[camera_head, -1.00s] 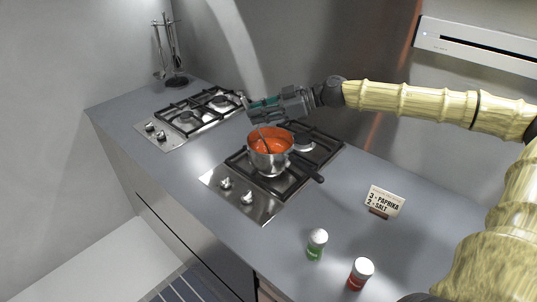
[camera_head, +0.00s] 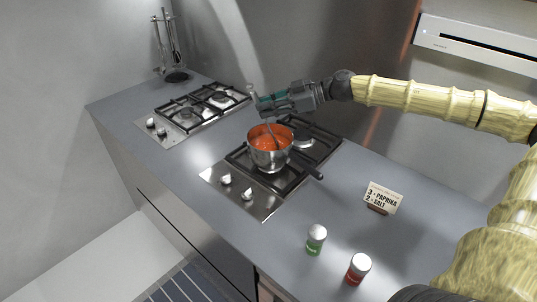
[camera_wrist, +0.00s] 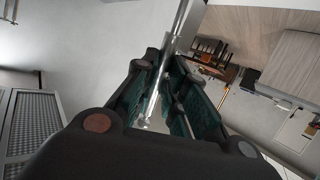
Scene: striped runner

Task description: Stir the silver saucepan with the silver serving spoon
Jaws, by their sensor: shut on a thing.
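The silver saucepan (camera_head: 268,158) stands on the front burner grate of the nearer hob, its dark handle pointing right toward the front. Orange-red sauce (camera_head: 265,139) fills much of it. My gripper (camera_head: 263,105) is above the pan's back rim, shut on the silver serving spoon (camera_head: 271,134). The spoon slants down into the sauce, and its upper end sticks out above the fingers on the left. The spoon's bowl end is hidden in the sauce. In the wrist view the spoon's shaft (camera_wrist: 178,32) runs between the dark green finger pads.
A second hob (camera_head: 195,110) lies to the left, and a utensil stand (camera_head: 175,75) is behind it. A recipe card (camera_head: 382,198) stands right of the pan. A green-based shaker (camera_head: 316,239) and a red-based shaker (camera_head: 358,268) stand on the counter's front right.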

